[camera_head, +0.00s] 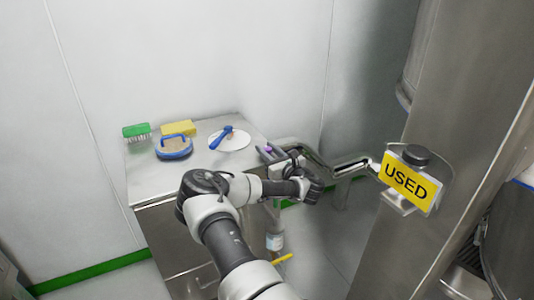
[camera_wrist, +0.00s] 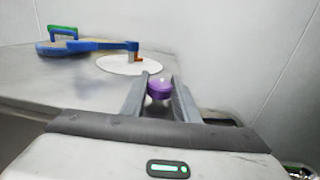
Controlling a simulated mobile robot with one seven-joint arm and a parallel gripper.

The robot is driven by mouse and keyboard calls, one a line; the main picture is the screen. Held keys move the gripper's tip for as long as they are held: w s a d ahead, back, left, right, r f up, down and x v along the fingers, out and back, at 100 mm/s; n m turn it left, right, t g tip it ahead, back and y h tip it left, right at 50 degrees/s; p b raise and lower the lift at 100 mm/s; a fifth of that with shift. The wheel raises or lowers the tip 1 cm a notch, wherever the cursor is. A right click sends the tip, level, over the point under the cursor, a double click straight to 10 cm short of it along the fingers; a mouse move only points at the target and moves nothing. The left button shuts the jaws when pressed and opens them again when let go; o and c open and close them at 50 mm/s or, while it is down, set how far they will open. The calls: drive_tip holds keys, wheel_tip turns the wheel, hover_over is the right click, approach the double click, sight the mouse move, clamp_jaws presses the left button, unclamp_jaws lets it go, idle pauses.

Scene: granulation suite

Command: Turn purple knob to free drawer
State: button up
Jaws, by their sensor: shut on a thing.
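The purple knob (camera_wrist: 159,88) sits between the two fingers of my gripper (camera_wrist: 160,84) in the wrist view, near the edge of the steel cabinet top. My gripper is shut on it. In the head view my gripper (camera_head: 270,152) is at the right side of the steel cabinet (camera_head: 150,180), and only a small purple patch of the knob (camera_head: 268,148) shows. My arm covers much of the cabinet front, and I cannot make out the drawer clearly.
Right are steel pipes (camera_head: 350,167) and a yellow USED sign (camera_head: 407,182).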

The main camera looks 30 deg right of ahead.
drive_tip(key=shift+f+n+y, duration=0.1)
drive_tip(key=shift+n+y, duration=0.4)
drive_tip(key=shift+y, duration=0.3)
drive_tip(key=shift+y+b, duration=0.3)
drive_tip(key=o, duration=1.1)
drive_tip(key=shift+c, duration=0.2)
drive_tip(key=s+p, duration=0.3)
drive_tip(key=s, duration=0.9)
drive_tip(key=shift+d+p, duration=0.3)
drive_tip(key=shift+d, duration=0.05)
